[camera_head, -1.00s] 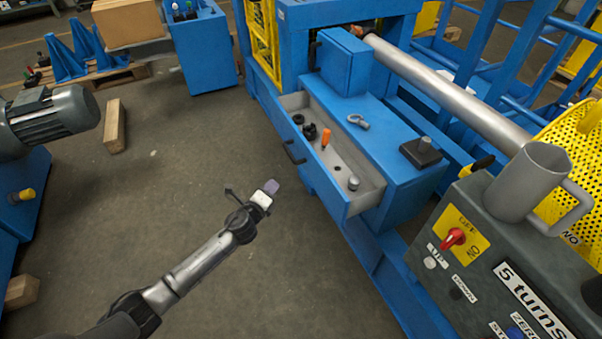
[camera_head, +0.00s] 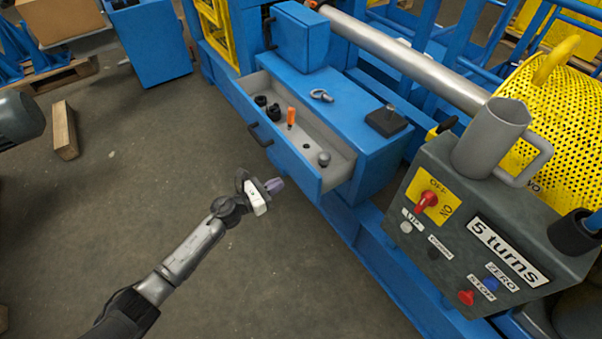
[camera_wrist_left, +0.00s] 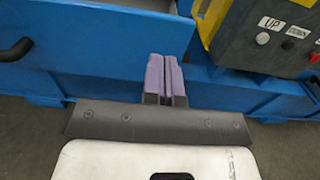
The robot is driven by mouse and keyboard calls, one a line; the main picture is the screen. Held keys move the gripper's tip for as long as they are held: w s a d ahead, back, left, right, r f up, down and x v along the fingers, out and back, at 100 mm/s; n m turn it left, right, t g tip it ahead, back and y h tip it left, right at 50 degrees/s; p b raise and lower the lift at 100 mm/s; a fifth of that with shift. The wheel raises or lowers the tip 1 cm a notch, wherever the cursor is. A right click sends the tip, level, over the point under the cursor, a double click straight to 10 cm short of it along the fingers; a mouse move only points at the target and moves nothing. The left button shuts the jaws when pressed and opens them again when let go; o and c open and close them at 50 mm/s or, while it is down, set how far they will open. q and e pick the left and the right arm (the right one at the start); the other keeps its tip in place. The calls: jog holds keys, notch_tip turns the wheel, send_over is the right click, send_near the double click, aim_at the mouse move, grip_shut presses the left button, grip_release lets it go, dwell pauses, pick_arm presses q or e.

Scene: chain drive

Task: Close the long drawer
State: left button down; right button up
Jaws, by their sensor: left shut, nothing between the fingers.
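The long drawer (camera_head: 301,177) is a blue-fronted drawer with a grey inside, pulled out of the blue machine bench. A dark handle (camera_head: 260,134) sits on its front. Inside lie an orange-handled tool (camera_head: 291,116), black round parts (camera_head: 267,106) and a small grey knob (camera_head: 324,158). My left gripper (camera_head: 275,186) is shut and empty, in front of the drawer near its lower right end. In the left wrist view its purple fingertips (camera_wrist_left: 164,78) point at the blue front, and I cannot tell whether they touch it. My right gripper is not in view.
A grey control box (camera_head: 470,230) with a red switch and a grey mug (camera_head: 490,138) stands to the right. A shackle (camera_head: 321,96) and a black block (camera_head: 386,121) lie on the bench top.

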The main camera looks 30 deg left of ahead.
aim_at(307, 168)
pick_arm(q)
jog(key=b+x, duration=0.2)
jog(key=x, duration=0.6)
jog(key=shift+f, duration=0.1)
jog(key=shift+w+d, duration=0.25)
jog(key=shift+w, duration=0.25)
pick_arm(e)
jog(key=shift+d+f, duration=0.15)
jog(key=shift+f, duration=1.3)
pick_arm(q)
jog(key=shift+w+b, duration=0.1)
jog(key=shift+b, duration=0.2)
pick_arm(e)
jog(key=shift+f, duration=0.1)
